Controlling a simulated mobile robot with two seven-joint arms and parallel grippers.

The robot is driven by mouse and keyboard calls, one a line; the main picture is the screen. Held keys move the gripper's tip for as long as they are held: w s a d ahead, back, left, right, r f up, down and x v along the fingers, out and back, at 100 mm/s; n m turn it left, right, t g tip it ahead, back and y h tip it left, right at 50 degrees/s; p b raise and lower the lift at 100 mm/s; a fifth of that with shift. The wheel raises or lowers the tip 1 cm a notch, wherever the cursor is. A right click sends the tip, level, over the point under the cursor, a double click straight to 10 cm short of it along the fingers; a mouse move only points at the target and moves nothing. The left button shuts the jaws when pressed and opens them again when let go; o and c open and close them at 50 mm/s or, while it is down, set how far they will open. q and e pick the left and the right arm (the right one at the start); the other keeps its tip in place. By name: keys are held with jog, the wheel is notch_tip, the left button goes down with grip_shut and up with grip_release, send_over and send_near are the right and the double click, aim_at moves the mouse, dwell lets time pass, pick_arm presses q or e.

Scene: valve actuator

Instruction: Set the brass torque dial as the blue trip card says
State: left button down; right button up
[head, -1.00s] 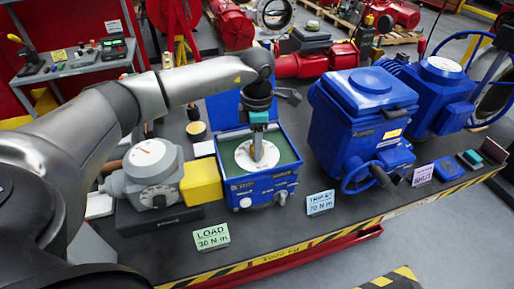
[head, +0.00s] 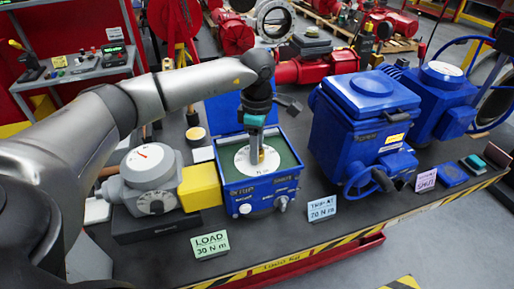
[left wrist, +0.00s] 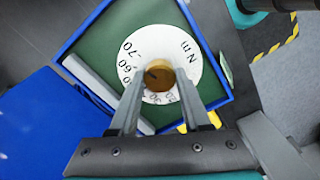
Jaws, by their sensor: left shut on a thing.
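The blue trip card (head: 321,207) reads "TRIP AT 70 N m" and stands in front of the blue actuators. The brass torque dial (head: 262,156) is a small knob on a white scale disc (head: 243,160) inside an open blue box (head: 262,190). My left gripper (head: 256,147) comes down from above and is shut on the brass dial. In the left wrist view the dial (left wrist: 159,75) sits between the two fingertips (left wrist: 158,82). The numbers 60 and 70 show left of it; a dark mark is on its top left. The fingers hide part of the scale. My right gripper is not in view.
A green card (head: 212,246) reads "LOAD 30 N m". A grey gauge unit (head: 150,180) with a yellow block (head: 200,186) stands left of the box. A blue actuator (head: 365,130) with a handwheel stands right. The bench front (head: 280,263) is striped.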

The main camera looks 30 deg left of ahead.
pick_arm(q)
jog(key=shift+w+r, duration=0.1)
jog(key=shift+c, duration=1.8)
grip_release()
notch_tip(320, 180, up, 15)
jog(key=shift+d, duration=0.1)
